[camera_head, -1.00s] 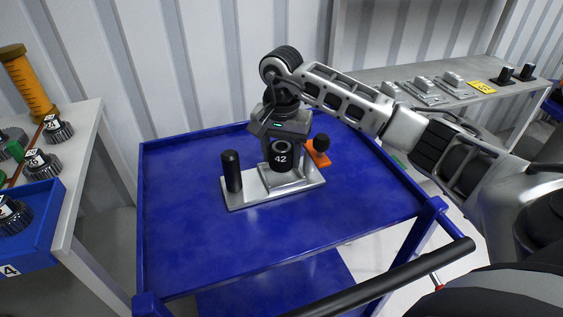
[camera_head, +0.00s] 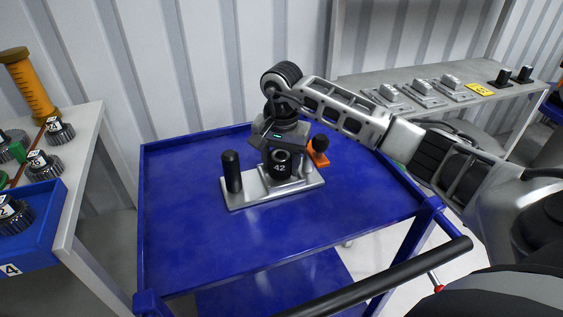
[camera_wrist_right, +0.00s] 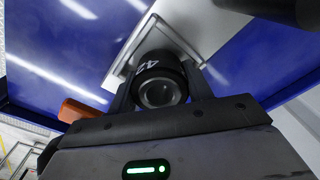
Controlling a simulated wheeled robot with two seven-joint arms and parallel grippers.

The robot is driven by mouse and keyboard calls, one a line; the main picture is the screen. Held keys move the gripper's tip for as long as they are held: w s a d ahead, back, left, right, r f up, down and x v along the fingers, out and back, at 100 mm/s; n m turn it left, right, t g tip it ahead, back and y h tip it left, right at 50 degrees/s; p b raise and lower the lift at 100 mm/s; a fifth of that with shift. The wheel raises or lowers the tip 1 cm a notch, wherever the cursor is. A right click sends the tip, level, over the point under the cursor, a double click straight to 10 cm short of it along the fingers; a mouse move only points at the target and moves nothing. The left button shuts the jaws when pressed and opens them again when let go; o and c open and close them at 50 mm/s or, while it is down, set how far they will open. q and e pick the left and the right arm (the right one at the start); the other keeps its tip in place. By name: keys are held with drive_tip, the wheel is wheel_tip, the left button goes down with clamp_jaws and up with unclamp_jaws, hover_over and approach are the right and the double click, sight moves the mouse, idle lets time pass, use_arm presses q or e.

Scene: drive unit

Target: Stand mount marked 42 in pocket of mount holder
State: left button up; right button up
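The mount marked 42 (camera_head: 280,169) is a black upright cylinder with a white number. In the wrist view its round end (camera_wrist_right: 160,92) shows between the fingers. My right gripper (camera_head: 279,150) is around its upper part from above and appears shut on it. The mount holder (camera_head: 247,197) is a silver plate with a black post at its left. Its square raised pocket (camera_wrist_right: 140,44) is right under and around the mount's lower end. Whether the mount rests on the pocket floor is hidden. My left gripper is not in view.
The holder lies on a blue cart top (camera_head: 185,235), clear in front and left. An orange piece with a black knob (camera_head: 319,150) is close behind the holder. A side table (camera_head: 85,150) with gears stands left. A grey bench (camera_head: 400,78) with several metal parts stands back right.

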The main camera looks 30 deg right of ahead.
drive_tip(key=shift+o, duration=0.7)
wheel_tip(320, 180, down, 3)
drive_tip(key=shift+s+a+r, duration=0.15)
drive_tip(key=shift+r, duration=0.05)
drive_tip(key=shift+r+p, duration=0.3)
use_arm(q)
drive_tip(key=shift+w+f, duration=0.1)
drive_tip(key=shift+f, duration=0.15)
use_arm(e)
wheel_tip(320, 180, up, 13)
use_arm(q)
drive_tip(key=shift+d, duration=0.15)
